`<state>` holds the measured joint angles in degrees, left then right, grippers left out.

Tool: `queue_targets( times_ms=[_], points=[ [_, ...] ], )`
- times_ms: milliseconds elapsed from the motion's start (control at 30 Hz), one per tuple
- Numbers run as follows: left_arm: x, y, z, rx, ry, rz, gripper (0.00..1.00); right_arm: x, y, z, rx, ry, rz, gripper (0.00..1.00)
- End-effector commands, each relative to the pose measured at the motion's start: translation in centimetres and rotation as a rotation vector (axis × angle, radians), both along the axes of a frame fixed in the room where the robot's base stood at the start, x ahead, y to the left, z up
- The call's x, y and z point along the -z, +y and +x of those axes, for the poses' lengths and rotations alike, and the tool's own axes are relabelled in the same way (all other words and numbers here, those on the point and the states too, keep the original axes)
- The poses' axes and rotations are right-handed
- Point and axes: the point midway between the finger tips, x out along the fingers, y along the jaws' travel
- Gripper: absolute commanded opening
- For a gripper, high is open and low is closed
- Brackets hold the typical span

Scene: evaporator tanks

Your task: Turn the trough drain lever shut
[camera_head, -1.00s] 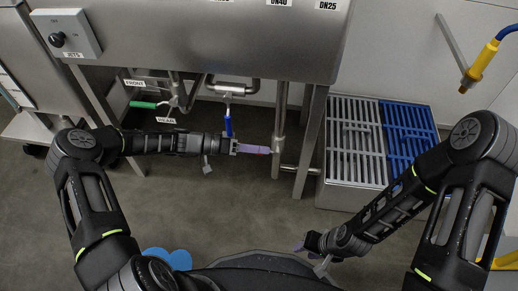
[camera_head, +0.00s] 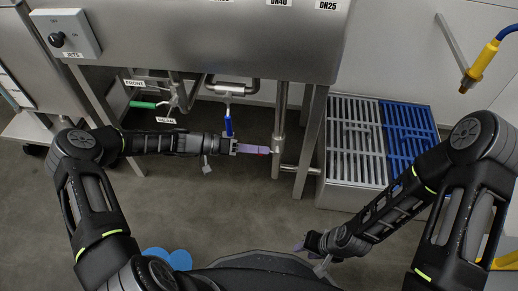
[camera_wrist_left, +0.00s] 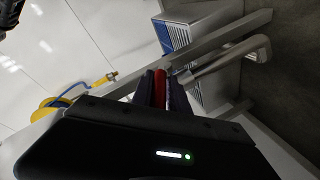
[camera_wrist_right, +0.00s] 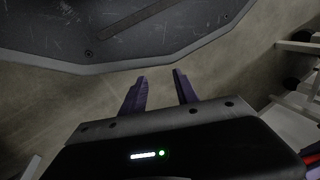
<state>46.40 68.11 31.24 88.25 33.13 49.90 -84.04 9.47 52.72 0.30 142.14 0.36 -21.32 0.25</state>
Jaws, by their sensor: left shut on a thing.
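My left gripper (camera_head: 256,149) is shut on a red lever handle (camera_wrist_left: 159,88), which shows between its purple fingers in the left wrist view. In the head view only a speck of red shows at the fingers, and the rest of the handle is hidden. The fingertips are beside the vertical steel drain pipe (camera_head: 280,115) under the trough (camera_head: 210,40). A steel pipe piece (camera_wrist_left: 225,62) also shows just past the fingers in the left wrist view. My right gripper (camera_wrist_right: 160,88) is open and empty, low near my base.
A blue lever (camera_head: 228,126) hangs just behind the left gripper. A green lever (camera_head: 143,105) is further left, by the FRONT and REAR labels. A yellow spray nozzle (camera_head: 482,62) hangs at the upper right.

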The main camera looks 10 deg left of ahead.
Motion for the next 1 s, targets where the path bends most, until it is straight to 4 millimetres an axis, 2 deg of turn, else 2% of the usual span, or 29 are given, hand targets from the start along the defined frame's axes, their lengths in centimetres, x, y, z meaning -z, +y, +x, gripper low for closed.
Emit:
queue_targets(
  times_ms=[433,533,667,900,1000],
  points=[
    [-0.3,-0.3,-0.2,0.011,-0.002,-0.011,0.00,0.0,0.0,0.0,0.000,0.000,0.000,0.36],
    [0.0,-0.3,-0.2,0.010,0.000,-0.024,0.00,0.6,0.0,0.1,0.001,-0.002,0.000,0.36],
    [0.9,-0.2,-0.2,0.008,0.000,-0.082,0.00,2.6,0.0,0.3,0.004,-0.009,-0.002,0.36],
    [2.4,0.1,-0.2,0.007,-0.002,-0.284,0.00,7.8,0.1,1.1,0.014,-0.027,-0.004,0.36],
    [2.6,0.1,-0.2,0.008,-0.002,-0.356,0.00,8.8,0.0,1.4,0.017,-0.030,-0.002,0.36]
  ],
)
